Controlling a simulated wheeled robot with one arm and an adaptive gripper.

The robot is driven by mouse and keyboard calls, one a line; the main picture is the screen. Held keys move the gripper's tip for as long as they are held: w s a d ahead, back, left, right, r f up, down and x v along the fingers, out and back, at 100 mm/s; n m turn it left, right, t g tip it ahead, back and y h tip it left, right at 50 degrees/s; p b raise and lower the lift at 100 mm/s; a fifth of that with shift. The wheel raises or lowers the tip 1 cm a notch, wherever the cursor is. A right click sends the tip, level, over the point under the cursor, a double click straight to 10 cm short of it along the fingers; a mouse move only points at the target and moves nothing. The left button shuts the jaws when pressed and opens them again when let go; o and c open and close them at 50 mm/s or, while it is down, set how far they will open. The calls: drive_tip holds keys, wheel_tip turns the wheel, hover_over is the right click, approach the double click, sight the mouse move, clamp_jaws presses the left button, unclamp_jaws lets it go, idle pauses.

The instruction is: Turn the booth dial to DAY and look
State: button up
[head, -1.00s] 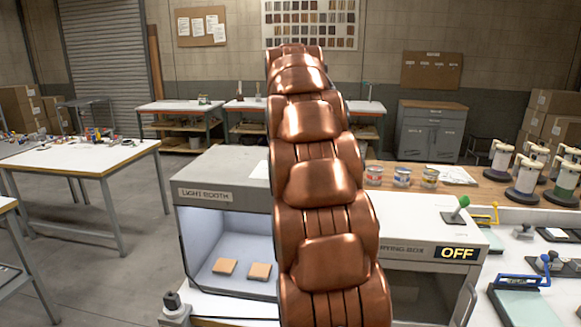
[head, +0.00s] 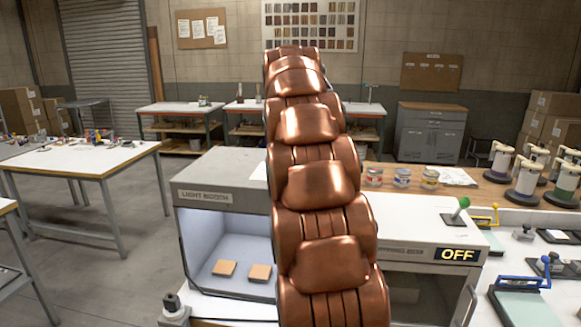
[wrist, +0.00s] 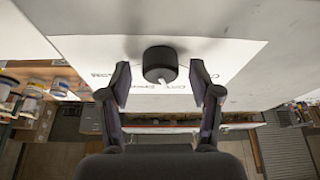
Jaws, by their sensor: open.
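In the wrist view, a round black dial (wrist: 160,63) with a white pointer mark stands on a white plate (wrist: 90,50). Dark lettering shows on both sides of the dial, too small and partly covered to read. My gripper (wrist: 160,82) is open, one finger on each side of the dial, with gaps visible. In the head view, the grey light booth (head: 205,196) is lit inside, with two tan squares (head: 260,272) on its floor. My copper arm hides the booth's right part, and my gripper is not visible there.
A small grey block with a black knob (head: 172,302) sits at the booth's front left. Several cans (head: 402,177) stand behind.

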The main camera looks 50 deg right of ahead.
drive_tip(key=v, duration=0.7)
drive_tip(key=shift+r, duration=0.25)
idle(0.7)
drive_tip(key=shift+a, duration=0.15)
drive_tip(key=s+a+f+n+g+y, duration=0.1)
drive_tip(key=s+a+f+n, duration=0.1)
drive_tip(key=a+f, duration=0.35)
drive_tip(key=s+a+f+n+y, duration=0.1)
drive_tip(key=s+a+f, duration=0.2)
drive_tip(key=a, duration=0.6)
drive_tip(key=s+a+f+n+g+y, duration=0.1)
drive_tip(key=s+a+f+n, duration=0.1)
drive_tip(key=a+f, duration=0.45)
drive_tip(key=s+a+f+n+g, duration=0.1)
drive_tip(key=s+a+f, duration=0.3)
drive_tip(key=s, duration=0.3)
drive_tip(key=s+a+f+n+g, duration=0.1)
drive_tip(key=s+a+f+n, duration=0.1)
drive_tip(key=s+a+f, duration=0.3)
drive_tip(key=s+a+f+n, duration=0.2)
drive_tip(key=s+a+f, duration=0.3)
drive_tip(key=s, duration=0.4)
drive_tip(key=shift+f+g+y, duration=0.25)
drive_tip(key=shift+g+y, duration=0.05)
drive_tip(key=shift+g, duration=0.1)
